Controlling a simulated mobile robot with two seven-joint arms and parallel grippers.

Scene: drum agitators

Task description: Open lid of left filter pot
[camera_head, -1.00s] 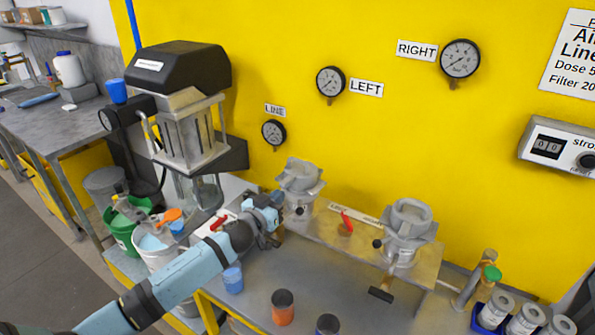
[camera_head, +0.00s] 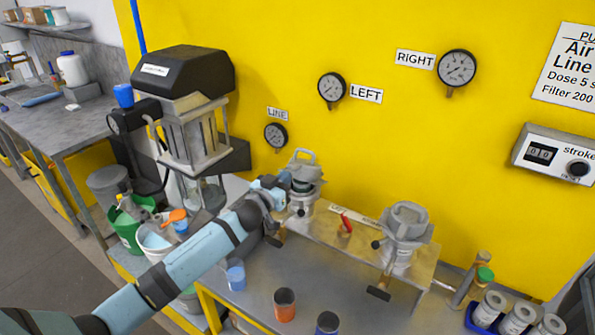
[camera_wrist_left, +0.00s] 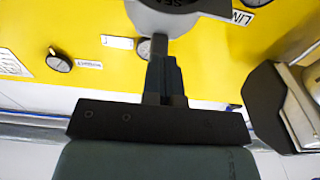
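The left filter pot (camera_head: 301,203) is a grey metal pot on the bench's raised ledge, under the LEFT gauge. Its grey lid (camera_head: 305,160) is tilted up, with a dark gap between it and the pot body. My left gripper (camera_head: 284,187) is at the pot's left front side, at the height of the gap. In the left wrist view its dark fingers (camera_wrist_left: 162,65) are close together, with the tips at the edge of the grey lid (camera_wrist_left: 178,8). I cannot see the lid pinched between them. My right gripper is not in view.
The right filter pot (camera_head: 402,245) stands farther right, its lid down. A red-handled valve (camera_head: 345,224) sits between the pots. Cups (camera_head: 285,304) stand on the bench front. A pump unit (camera_head: 190,120) rises at the left, before the yellow wall.

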